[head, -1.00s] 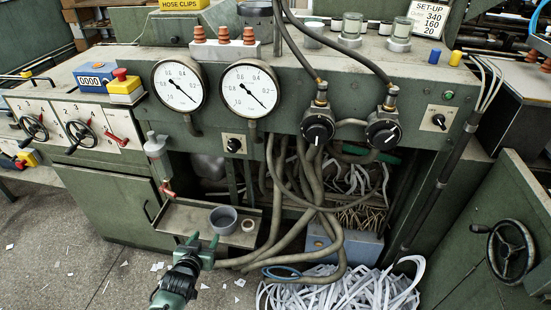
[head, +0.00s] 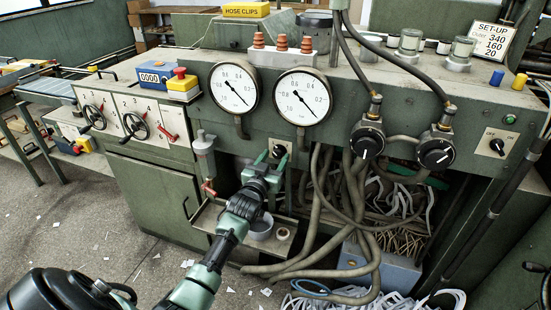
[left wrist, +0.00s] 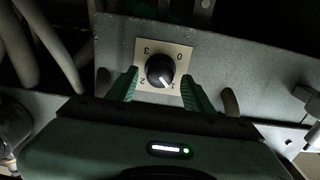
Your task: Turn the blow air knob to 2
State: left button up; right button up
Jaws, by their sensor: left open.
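The small black knob (left wrist: 160,70) sits on a pale square plate (left wrist: 181,50) marked 0, 1, 2 and 3. Its white pointer line is turned towards the 1. In the head view the knob (head: 279,151) is on the green panel below the right gauge, partly covered by my gripper. My left gripper (head: 273,163) is open in front of it. In the left wrist view its two green fingers (left wrist: 163,88) stand on either side of the knob, with gaps showing. My right gripper is not in view.
Two larger black knobs with hoses (head: 367,144) (head: 436,153) and another selector (head: 497,146) are further right. A syringe-like part (head: 204,145) hangs left of my gripper. A tray with a grey cup (head: 261,229) is below. Thick hoses (head: 325,200) hang close on the right.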

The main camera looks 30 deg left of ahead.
pick_arm(q)
jog(key=shift+w, duration=0.2)
grip_shut()
